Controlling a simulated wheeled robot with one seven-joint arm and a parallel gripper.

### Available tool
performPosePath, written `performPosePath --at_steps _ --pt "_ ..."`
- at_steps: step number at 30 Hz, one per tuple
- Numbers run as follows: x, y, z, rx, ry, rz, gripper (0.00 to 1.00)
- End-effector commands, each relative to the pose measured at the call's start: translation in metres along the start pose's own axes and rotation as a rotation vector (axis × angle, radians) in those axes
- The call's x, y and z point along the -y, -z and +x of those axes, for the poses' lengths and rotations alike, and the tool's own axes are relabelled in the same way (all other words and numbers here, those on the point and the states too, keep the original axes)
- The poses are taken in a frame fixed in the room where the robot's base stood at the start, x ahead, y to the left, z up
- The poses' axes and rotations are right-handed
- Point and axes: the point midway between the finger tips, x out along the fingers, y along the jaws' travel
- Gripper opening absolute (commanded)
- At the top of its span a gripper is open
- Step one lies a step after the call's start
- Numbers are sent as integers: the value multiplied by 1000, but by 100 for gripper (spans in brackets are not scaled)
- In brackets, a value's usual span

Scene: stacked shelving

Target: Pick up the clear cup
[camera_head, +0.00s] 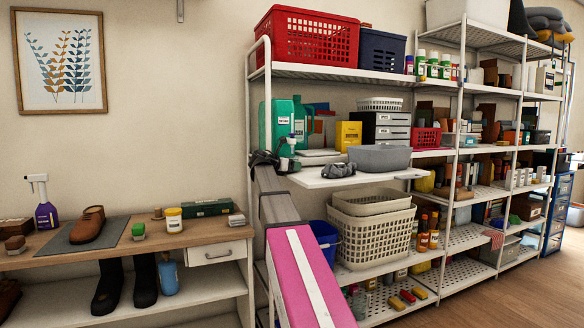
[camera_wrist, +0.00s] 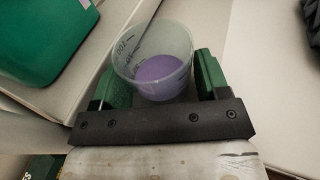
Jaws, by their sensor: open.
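The clear cup (camera_wrist: 153,62) is a translucent measuring cup with dark markings and a purple bottom, seen from above in the wrist view. My gripper (camera_wrist: 162,80) has one green finger on the left of the cup and one on the right. The jaws are open with the cup between them; I cannot tell whether either finger touches it. In the head view my gripper (camera_head: 268,160) is at the left end of the middle shelf, and the cup cannot be made out clearly there.
A green jug (camera_head: 276,126) stands close by on the shelf and also fills the upper left of the wrist view (camera_wrist: 45,35). A grey basin (camera_head: 380,158) and a dark crumpled item (camera_head: 338,170) sit to the right on the white board (camera_head: 350,180). A shelf post (camera_head: 249,120) stands left.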

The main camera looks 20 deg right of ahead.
Motion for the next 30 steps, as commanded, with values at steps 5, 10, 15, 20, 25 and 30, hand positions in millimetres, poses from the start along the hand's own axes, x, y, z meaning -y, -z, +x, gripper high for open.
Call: performPosePath --at_steps 5,10,15,20,25,30 --pt "0 0 -1 0 -1 0 59" --pt "0 0 -1 0 -1 0 32" --pt "0 0 -1 0 -1 0 28" --pt "0 -1 -1 0 -1 0 28" --pt "0 -5 -2 0 -1 0 28" --pt "-1 -15 -4 0 -1 1 28"
